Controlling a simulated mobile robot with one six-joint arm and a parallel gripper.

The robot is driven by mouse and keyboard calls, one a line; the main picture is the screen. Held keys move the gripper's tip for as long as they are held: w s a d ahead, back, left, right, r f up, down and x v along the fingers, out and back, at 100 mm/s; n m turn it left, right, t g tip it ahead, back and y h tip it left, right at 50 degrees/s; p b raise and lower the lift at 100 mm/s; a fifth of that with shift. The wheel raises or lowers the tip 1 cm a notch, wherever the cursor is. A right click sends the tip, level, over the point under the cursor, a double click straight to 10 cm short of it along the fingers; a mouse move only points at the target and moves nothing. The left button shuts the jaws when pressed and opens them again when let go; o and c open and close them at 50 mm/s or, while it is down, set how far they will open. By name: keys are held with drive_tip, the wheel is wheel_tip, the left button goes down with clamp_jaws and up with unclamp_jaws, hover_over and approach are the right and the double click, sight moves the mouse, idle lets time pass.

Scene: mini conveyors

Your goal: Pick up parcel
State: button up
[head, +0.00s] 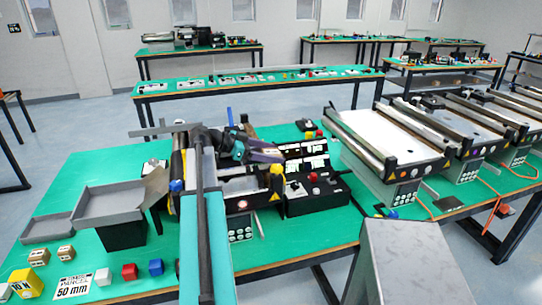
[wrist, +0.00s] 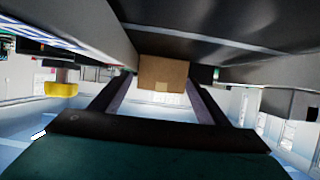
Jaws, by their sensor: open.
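A brown cardboard parcel (wrist: 163,72) with a paler patch on its lower edge shows in the wrist view, centred between the tips of my gripper (wrist: 161,82). The two dark fingers are spread, one on each side of it. I cannot tell whether the parcel is between the tips or just beyond them. In the head view my gripper (head: 268,154) is low over the conveyor equipment in the middle of the green table (head: 95,172). The parcel at the gripper cannot be made out there.
Dark conveyor walls crowd the gripper in the wrist view. Grey trays (head: 108,203) stand left of my arm. Small brown boxes (head: 65,252), a yellow block (head: 28,282) and coloured cubes lie at the front left. A black control box (head: 314,193) stands right of the gripper; larger conveyors (head: 385,140) lie beyond.

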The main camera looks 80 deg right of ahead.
sight(271, 153)
idle(0.5)
drive_tip(key=c, duration=1.2)
drive_tip(key=shift+r, duration=0.1)
drive_tip(key=shift+r+b, duration=0.8)
drive_tip(key=shift+r, duration=0.7)
drive_tip(key=shift+s+a+r, duration=0.15)
drive_tip(key=shift+a, duration=0.05)
drive_tip(key=s+a+r+b, duration=0.1)
drive_tip(key=s+a+b, duration=0.3)
drive_tip(key=s+a, duration=0.6)
drive_tip(key=shift+s+a+r, duration=0.25)
drive_tip(key=shift+s+a, duration=0.15)
drive_tip(key=shift+s, duration=0.15)
